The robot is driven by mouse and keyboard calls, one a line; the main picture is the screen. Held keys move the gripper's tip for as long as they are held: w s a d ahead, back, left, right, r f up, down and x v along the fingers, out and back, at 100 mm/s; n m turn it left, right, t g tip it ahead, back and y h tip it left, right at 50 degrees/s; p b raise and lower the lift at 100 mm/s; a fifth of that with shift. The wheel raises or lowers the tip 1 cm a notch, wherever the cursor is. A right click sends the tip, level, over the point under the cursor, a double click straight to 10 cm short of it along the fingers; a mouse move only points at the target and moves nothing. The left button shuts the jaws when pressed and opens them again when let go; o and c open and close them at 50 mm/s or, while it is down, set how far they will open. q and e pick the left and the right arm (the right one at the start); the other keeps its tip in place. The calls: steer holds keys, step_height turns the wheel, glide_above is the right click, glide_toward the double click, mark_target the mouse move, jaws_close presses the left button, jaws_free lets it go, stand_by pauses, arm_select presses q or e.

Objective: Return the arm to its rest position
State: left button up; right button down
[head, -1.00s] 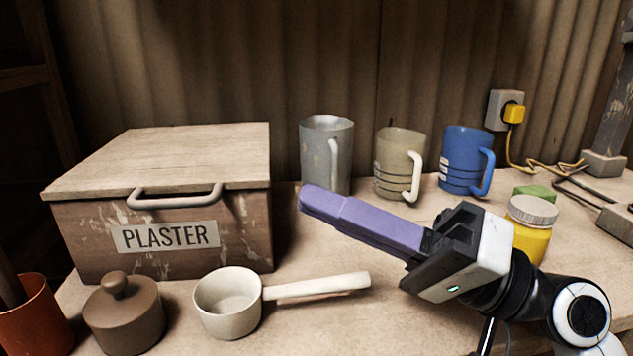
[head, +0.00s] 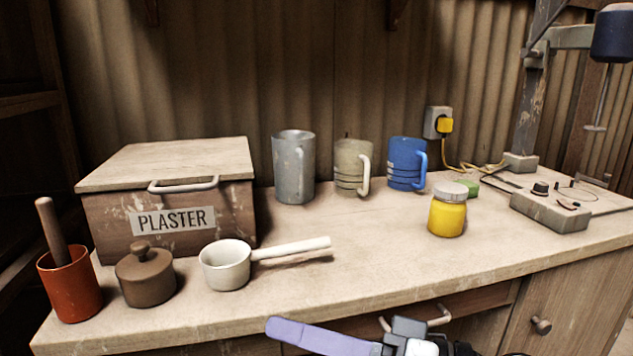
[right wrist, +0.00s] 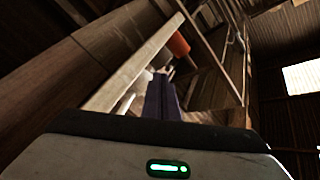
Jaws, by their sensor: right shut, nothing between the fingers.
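My right gripper (head: 282,328) shows at the bottom of the head view, in front of the bench's front edge and below the worktop. Its purple fingers lie together, shut and empty, pointing left. In the right wrist view the purple fingers (right wrist: 160,98) stand dark in the middle, with the bench edge slanting beside them. My left gripper is not in view.
On the bench (head: 330,275) stand a plaster box (head: 105,218), a white saucepan (head: 226,265), a brown lidded pot (head: 146,280), a red pot with a pestle (head: 72,290), several mugs and a yellow jar (head: 447,213). A drawer handle (head: 438,316) sits close to my gripper.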

steer(key=s+d+f+h, duration=0.2)
steer(key=d+f+h, duration=0.1)
steer(key=f, duration=0.5)
steer(key=s+d+f+m+h, duration=0.1)
steer(key=d+f+h, duration=0.3)
steer(key=f, duration=0.3)
steer(key=s+d+f+h, duration=0.2)
steer(key=d+f+h, duration=0.1)
steer(key=f, duration=0.5)
steer(key=s+d+f+m+g+h, duration=0.1)
steer(key=s+d+f+h, duration=0.35)
steer(key=s+d, duration=0.2)
steer(key=s+d+f+g+h, duration=0.2)
steer(key=s+d+f+h, duration=0.1)
steer(key=s+d+f, duration=0.4)
steer(key=w+a+f+t+y, duration=0.2)
steer(key=w+a+t+y, duration=0.2)
steer(key=w+a+t, duration=0.25)
arm_select(q)
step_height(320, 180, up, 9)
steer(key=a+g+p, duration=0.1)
steer(key=p, duration=1.5)
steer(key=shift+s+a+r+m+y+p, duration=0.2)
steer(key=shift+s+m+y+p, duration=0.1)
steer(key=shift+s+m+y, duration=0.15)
arm_select(e)
step_height(320, 180, up, 10)
steer(key=d+g+h, duration=0.1)
